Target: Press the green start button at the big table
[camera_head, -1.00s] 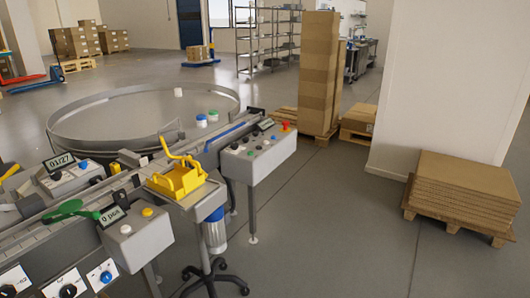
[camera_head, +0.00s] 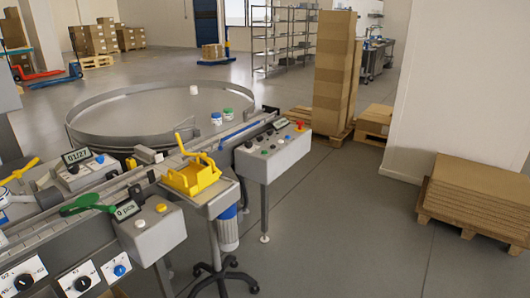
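The big round table (camera_head: 100,140) with a raised metal rim stands at the left, behind the conveyor. A grey control box (camera_head: 272,165) at the conveyor's right end carries several small buttons, a red knob (camera_head: 299,125) and a small display (camera_head: 281,123). A small green button (camera_head: 264,151) appears on its top, too small to read any label. Another control box (camera_head: 78,176) with a display and a blue button stands at the conveyor's left part. Neither of my grippers is in view.
The conveyor (camera_head: 150,180) runs diagonally between me and the round table. A yellow fixture (camera_head: 193,178) on a wheeled stand, a green handle (camera_head: 85,205) and a front control box (camera_head: 148,232) are nearby. Open floor (camera_head: 350,220) lies to the right, before stacked cardboard (camera_head: 480,190).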

